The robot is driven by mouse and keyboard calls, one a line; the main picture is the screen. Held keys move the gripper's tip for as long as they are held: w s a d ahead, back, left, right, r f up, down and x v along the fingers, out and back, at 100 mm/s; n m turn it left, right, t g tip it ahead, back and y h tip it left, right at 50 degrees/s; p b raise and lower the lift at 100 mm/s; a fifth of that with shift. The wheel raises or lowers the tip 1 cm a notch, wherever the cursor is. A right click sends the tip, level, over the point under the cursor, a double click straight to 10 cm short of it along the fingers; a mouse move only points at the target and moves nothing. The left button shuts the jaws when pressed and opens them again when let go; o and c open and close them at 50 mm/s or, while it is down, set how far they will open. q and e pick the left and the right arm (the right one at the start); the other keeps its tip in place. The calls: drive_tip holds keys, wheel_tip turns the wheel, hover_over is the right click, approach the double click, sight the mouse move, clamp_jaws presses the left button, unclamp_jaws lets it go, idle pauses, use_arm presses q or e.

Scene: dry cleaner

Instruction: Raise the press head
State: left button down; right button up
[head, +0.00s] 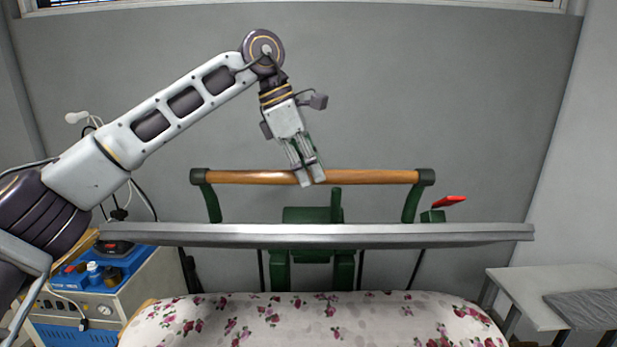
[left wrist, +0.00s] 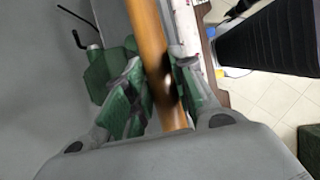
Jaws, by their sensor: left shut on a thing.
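The press head (head: 330,235) is a long grey plate, seen edge-on in the head view, standing above the padded bed with a gap between them. Its wooden handle bar (head: 240,177) runs across above it between two green arms. My left gripper (head: 311,180) comes down from above onto the bar near its middle. In the left wrist view the fingers (left wrist: 155,90) are on both sides of the wooden bar (left wrist: 150,38), shut on it. My right gripper is not in view.
The padded bed (head: 320,318) has a white floral cover. A cart with a blue tray (head: 125,265) stands at the left, and a grey side table (head: 545,285) at the right. A red lever (head: 450,201) sticks out at the right behind the press head.

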use_arm(q)
drive_tip(key=w+r, duration=0.4)
drive_tip(key=w, duration=0.3)
idle(0.6)
drive_tip(key=shift+w+a, duration=0.1)
drive_tip(key=c, duration=1.6)
unclamp_jaws()
drive_tip(key=shift+o, duration=1.4)
drive_tip(key=shift+w, duration=0.15)
drive_tip(key=shift+o, duration=0.7)
drive_tip(key=shift+w+f, duration=0.1)
drive_tip(key=shift+w, duration=0.3)
drive_tip(key=shift+s+r, duration=0.25)
drive_tip(key=shift+s, duration=0.05)
drive_tip(key=shift+r, duration=0.1)
